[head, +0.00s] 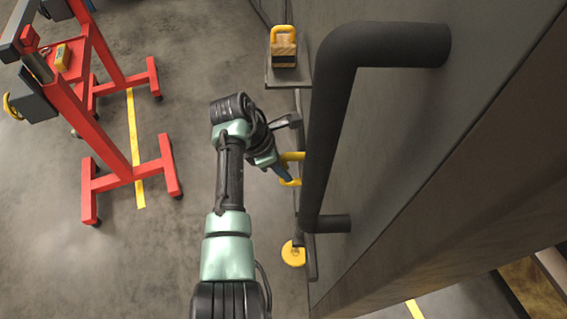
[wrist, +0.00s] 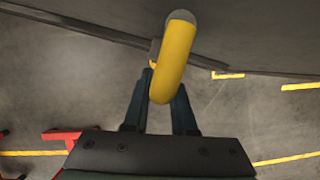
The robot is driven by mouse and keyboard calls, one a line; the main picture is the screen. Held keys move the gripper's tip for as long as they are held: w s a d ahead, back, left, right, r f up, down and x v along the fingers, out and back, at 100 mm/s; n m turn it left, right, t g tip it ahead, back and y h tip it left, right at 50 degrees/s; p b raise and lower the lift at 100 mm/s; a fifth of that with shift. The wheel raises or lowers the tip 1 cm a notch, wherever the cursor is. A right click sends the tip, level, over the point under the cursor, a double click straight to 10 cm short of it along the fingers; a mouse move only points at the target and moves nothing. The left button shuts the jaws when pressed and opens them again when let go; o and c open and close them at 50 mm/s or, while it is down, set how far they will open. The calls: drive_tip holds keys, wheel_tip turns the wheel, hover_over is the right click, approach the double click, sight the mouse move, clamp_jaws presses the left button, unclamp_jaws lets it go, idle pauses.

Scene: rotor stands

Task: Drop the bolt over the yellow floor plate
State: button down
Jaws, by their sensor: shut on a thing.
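The bolt has a yellow loop handle (head: 293,156) and sits along the lower edge of a dark grey door panel. In the head view my gripper (head: 284,174) is at this handle, shut on it. In the wrist view the yellow handle (wrist: 175,58) lies between the fingers (wrist: 160,92) of my gripper. The bolt's rod is partly hidden by the big door handle and my gripper. The round yellow floor plate (head: 293,254) shows lower down beside the panel, with a small mark at its middle. I cannot tell whether the rod's end touches the plate.
A large black tubular pull handle (head: 334,120) stands out from the panel, right of my gripper. A yellow-shackled padlock-like block (head: 283,48) sits on a small ledge behind. Red stands (head: 120,150) stand at the left. Concrete floor between is clear, with yellow lines (head: 134,140).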

wheel_tip(320, 180, down, 4)
drive_tip(key=shift+f+b, duration=0.2)
drive_tip(key=shift+b, duration=0.15)
drive_tip(key=c, duration=0.7)
unclamp_jaws()
drive_tip(key=shift+c, duration=0.2)
drive_tip(key=shift+r, duration=0.1)
drive_tip(key=p+v, duration=0.4)
drive_tip(key=v, duration=0.9)
